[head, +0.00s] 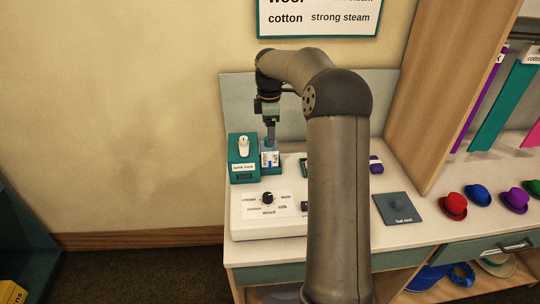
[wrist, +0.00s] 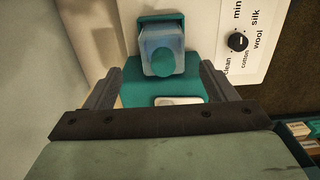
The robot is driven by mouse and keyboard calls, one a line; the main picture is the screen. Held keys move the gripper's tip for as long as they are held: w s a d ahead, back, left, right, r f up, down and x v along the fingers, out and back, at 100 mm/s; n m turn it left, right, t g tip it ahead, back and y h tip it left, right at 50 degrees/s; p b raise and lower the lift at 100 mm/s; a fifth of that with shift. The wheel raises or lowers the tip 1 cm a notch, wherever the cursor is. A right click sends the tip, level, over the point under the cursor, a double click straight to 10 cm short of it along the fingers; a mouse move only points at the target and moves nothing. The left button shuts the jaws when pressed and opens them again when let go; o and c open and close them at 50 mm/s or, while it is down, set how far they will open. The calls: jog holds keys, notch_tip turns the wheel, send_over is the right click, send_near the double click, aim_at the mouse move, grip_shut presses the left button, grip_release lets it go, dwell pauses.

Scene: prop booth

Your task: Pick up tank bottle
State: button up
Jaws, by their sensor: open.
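The tank bottle (wrist: 160,58) is a pale blue, translucent container with a round teal cap, seated in a teal holder (wrist: 160,19) in the wrist view. It also shows in the head view (head: 269,160), upright beside a teal block. My gripper (wrist: 158,68) is open, with one finger on each side of the bottle in the wrist view, and a gap on both sides. In the head view my gripper (head: 271,140) points down over the bottle. I cannot tell its exact height above the cap.
A teal block (head: 243,172) with a white piece (head: 243,146) on top stands just left of the bottle. In front is a white panel (head: 245,222) with a black dial (head: 267,198). Several small hats, including a red one (head: 453,206), lie right.

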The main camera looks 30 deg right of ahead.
aim_at(269, 151)
notch_tip(269, 151, down, 9)
jog(key=shift+s+a+f+p, duration=0.1)
jog(key=shift+a+p, duration=0.05)
jog(key=shift+p, duration=0.75)
jog(key=c, duration=1.2)
